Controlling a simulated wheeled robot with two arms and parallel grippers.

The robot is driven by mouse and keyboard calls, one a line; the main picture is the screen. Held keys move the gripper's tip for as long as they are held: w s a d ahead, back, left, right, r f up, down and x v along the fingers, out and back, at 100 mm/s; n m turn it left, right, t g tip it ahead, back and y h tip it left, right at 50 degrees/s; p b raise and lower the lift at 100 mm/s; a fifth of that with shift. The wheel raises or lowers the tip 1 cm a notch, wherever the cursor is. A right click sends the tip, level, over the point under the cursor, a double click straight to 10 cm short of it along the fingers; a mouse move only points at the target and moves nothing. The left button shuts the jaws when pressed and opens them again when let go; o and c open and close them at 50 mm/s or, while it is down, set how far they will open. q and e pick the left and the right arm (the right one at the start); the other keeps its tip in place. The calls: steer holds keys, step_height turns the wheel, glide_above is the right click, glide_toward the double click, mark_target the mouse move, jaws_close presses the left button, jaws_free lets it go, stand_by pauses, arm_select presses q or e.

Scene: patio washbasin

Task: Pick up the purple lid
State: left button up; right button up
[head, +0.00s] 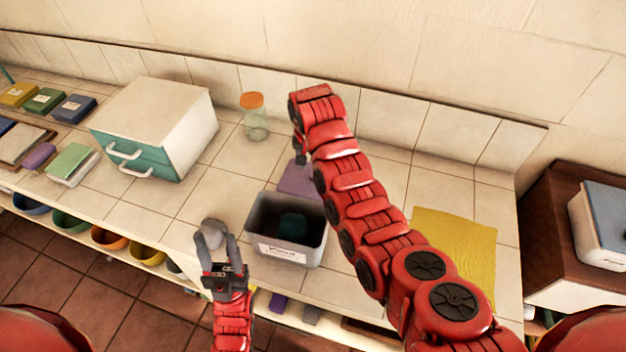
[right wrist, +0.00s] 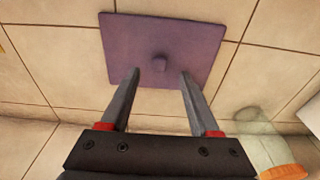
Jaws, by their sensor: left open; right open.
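The purple lid (head: 297,180) lies flat on the tiled counter behind the dark bin, partly hidden by my right arm in the head view. The gap in height between fingers and lid is hard to tell.
A dark labelled bin (head: 258,252) with a dark green thing inside stands before the lid. A jar with an orange top (head: 254,118) stands behind, and a white drawer box (head: 190,115) is at left. A yellow cloth (head: 452,246) lies at right.

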steer(key=shift+w+d+f+p, duration=0.1)
steer(key=shift+w+f+p, duration=0.05)
steer(key=shift+f+p, duration=0.4)
steer(key=shift+w+d+f+p, duration=0.1)
steer(key=shift+f+p, duration=0.25)
steer(key=shift+f, duration=0.35)
steer(key=shift+w+f, duration=0.15)
steer(key=shift+f, duration=0.9)
jaws_close()
